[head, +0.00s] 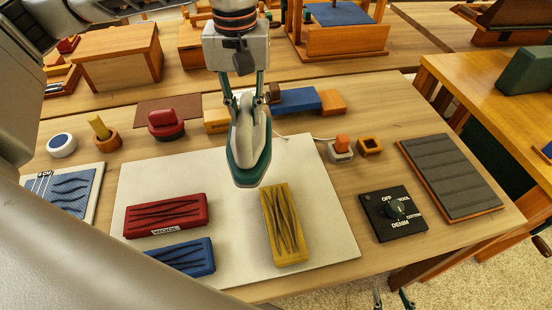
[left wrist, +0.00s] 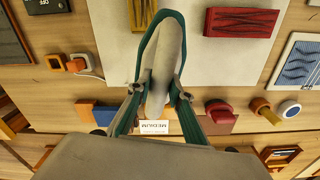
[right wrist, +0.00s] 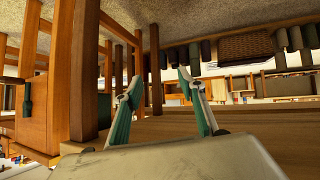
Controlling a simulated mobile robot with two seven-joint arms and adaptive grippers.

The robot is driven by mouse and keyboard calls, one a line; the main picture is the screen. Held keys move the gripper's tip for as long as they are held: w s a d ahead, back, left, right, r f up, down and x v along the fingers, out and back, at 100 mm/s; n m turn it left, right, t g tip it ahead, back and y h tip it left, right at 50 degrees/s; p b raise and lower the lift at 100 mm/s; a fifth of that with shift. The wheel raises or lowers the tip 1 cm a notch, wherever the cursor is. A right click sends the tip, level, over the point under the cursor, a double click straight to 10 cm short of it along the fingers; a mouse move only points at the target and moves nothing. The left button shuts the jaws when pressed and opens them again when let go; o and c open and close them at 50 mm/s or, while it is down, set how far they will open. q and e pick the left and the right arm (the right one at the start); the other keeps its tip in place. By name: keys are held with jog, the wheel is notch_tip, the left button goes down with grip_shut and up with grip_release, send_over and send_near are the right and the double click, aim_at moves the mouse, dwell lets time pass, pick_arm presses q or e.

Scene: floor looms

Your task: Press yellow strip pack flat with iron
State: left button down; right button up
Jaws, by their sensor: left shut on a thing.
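My left gripper (head: 243,90) is shut on the iron (head: 250,155), which has a pale body and a green soleplate. The iron is held over the white pressing mat (head: 325,235), its tip behind the yellow strip pack (head: 285,225). Whether the iron touches the mat is hard to tell. The yellow pack lies on the mat with dark wavy ridges on top. In the left wrist view the iron (left wrist: 160,60) sits between the fingers (left wrist: 155,90). My right gripper (right wrist: 163,90) is open and empty, off the table; its fingertips show at the head view's bottom edge (head: 391,299).
A red pack labelled WOOL (head: 165,215) and a blue pack (head: 180,258) lie on the mat's left. A dial panel (head: 375,222) with a green knob is to the right, beside a grey ridged board (head: 450,175). Small blocks line the table's back.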

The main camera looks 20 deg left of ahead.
aim_at(258, 144)
pick_arm(q)
jog(key=n, duration=0.1)
jog(key=s+d+n, duration=0.1)
jog(key=n, duration=0.1)
jog(key=shift+r, duration=0.1)
jog(key=d+n, duration=0.1)
jog(key=n, duration=0.1)
jog(key=s+d+n, duration=0.1)
jog(key=n, duration=0.2)
jog(key=shift+d+r, duration=0.1)
jog(key=n, duration=0.1)
jog(key=s+d+n, duration=0.1)
jog(key=n, duration=0.3)
jog(key=shift+s+d+b, duration=0.2)
jog(key=shift+d+b, duration=0.2)
jog(key=s+d+n+b, duration=0.1)
jog(key=s+d+n, duration=0.3)
jog(key=n, duration=0.9)
jog(key=s+d+n+b, duration=0.1)
jog(key=s+d+n, duration=0.2)
jog(key=n, duration=0.9)
jog(key=shift+s+f+b, duration=0.1)
jog(key=shift+f+b, duration=1.3)
jog(key=shift+f, duration=1.5)
pick_arm(e)
jog(key=shift+w+d+f+n, duration=0.15)
jog(key=shift+w+d+f, duration=0.05)
jog(key=shift+f, duration=0.65)
jog(key=shift+w+d+f+n, duration=0.15)
jog(key=shift+f, duration=0.65)
